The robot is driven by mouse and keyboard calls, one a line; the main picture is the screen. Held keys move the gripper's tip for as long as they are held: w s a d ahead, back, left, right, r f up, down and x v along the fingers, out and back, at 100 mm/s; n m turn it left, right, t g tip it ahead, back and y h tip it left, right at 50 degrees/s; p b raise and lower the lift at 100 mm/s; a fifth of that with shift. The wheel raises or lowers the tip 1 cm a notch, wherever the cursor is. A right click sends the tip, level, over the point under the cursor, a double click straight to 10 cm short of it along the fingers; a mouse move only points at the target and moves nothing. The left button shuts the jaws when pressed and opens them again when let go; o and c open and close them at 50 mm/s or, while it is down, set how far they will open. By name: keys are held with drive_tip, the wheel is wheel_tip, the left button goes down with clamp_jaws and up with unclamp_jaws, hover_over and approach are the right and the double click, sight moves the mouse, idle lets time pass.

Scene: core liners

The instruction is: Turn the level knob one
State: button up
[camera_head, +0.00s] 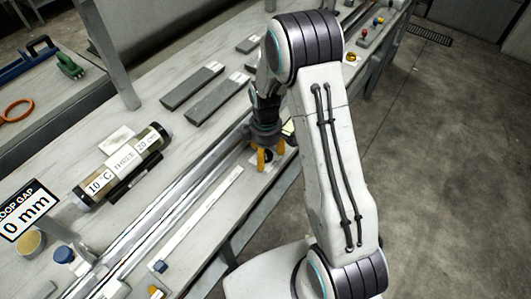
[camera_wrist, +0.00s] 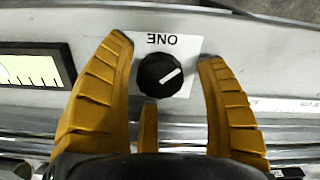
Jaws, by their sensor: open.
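The level knob one (camera_wrist: 160,75) is a round black knob with a white pointer line, on a white plate marked ONE (camera_wrist: 170,42) that reads upside down in the wrist view. The pointer line slants toward the upper right there. My gripper (camera_wrist: 165,52) is open, with yellow fingers on the left and right of the knob and a shorter one below it. Gaps show between the fingers and the knob, so they look apart from it. In the head view my gripper (camera_head: 270,160) points down at the bench's near edge and mostly hides the knob.
A black-framed gauge (camera_wrist: 35,72) with a yellow part and tick marks lies left of the knob in the wrist view. In the head view, a dark cylinder (camera_head: 123,168) with labels, grey bars (camera_head: 191,86) and long metal rails (camera_head: 165,212) are on the bench.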

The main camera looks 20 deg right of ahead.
drive_tip(key=shift+f, duration=0.15)
drive_tip(key=shift+c, duration=0.4)
drive_tip(key=c, duration=1.1)
drive_tip(key=shift+f+m+b, duration=0.15)
drive_tip(key=shift+m+b, duration=0.65)
drive_tip(key=shift+m, duration=0.1)
drive_tip(key=shift+m+b, duration=0.65)
drive_tip(key=shift+m, duration=0.95)
drive_tip(key=shift+s, duration=0.1)
drive_tip(key=o, duration=1.2)
drive_tip(key=shift+r, duration=0.2)
wheel_tip(320, 180, up, 12)
